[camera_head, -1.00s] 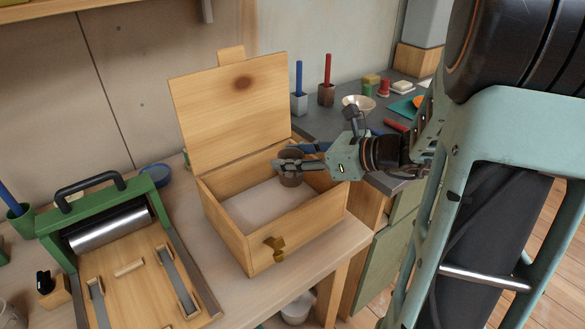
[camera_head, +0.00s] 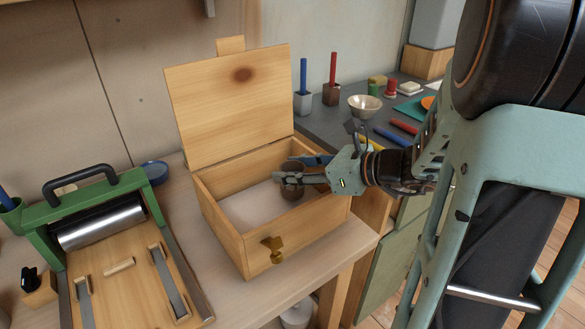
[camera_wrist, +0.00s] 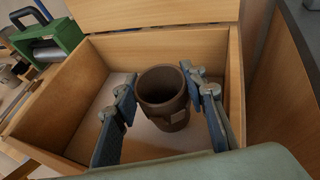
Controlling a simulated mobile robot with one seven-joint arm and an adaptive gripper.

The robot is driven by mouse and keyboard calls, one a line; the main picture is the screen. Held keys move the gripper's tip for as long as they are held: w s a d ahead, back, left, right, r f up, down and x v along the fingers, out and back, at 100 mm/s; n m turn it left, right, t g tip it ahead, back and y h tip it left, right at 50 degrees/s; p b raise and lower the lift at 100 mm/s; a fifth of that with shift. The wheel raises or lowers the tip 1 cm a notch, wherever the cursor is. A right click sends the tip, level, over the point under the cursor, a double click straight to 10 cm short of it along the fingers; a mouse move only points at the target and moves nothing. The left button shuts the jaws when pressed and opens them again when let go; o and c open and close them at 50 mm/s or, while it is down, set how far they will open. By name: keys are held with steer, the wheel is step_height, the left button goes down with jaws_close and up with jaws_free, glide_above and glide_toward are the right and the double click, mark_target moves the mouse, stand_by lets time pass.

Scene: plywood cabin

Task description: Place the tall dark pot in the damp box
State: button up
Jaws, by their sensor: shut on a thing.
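The damp box (camera_head: 222,220) is a wooden box on the bench with its lid (camera_head: 232,105) raised at the back; a pale floor shows inside. The tall dark pot (camera_wrist: 163,97) is brown, open-topped and upright in the wrist view, with a small label on its side. My gripper (camera_head: 298,175) reaches in over the box's right wall and is shut on the pot, one finger on each side. In the head view the pot (camera_head: 291,191) is partly hidden behind the fingers. It is inside the box toward the right; whether its base touches the floor I cannot tell.
A green press with a metal roller (camera_head: 101,227) stands left of the box. The grey counter (camera_head: 330,122) behind my arm holds a bowl (camera_head: 364,107), two small pots with blue and red sticks, and coloured items. The box's left half is empty.

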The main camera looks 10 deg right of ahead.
steer(key=o, duration=1.2)
steer(key=shift+o, duration=0.2)
steer(key=shift+r+p, duration=0.4)
steer(key=shift+r, duration=0.05)
steer(key=p+v, duration=0.2)
steer(key=v, duration=1)
steer(key=shift+r, duration=0.2)
